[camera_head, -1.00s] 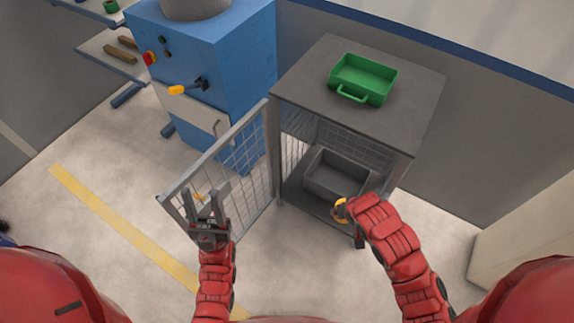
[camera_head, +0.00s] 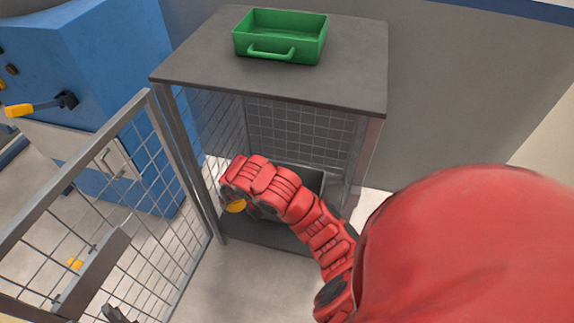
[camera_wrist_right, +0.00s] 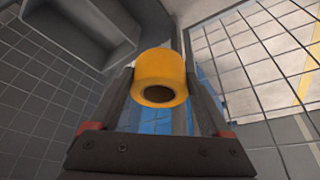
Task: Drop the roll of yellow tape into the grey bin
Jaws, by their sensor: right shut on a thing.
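The roll of yellow tape (camera_head: 236,206) is in my right gripper (camera_wrist_right: 158,85), whose two fingers close on its sides in the right wrist view (camera_wrist_right: 160,70). My right arm reaches into the cage under the dark table top. The grey bin (camera_head: 314,181) stands inside the cage, largely hidden behind my right arm. The bin seems to be the grey box at the upper left of the right wrist view (camera_wrist_right: 85,25). The tape is left of and in front of the bin in the head view. My left gripper (camera_head: 96,272) is partly cut off at the lower left, near the open mesh door, and seems open.
The mesh door (camera_head: 150,190) stands open to the left. A green tray (camera_head: 280,38) sits on the table top (camera_head: 200,62). The cage post and mesh walls are close to my right arm. A blue machine (camera_head: 105,60) stands left.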

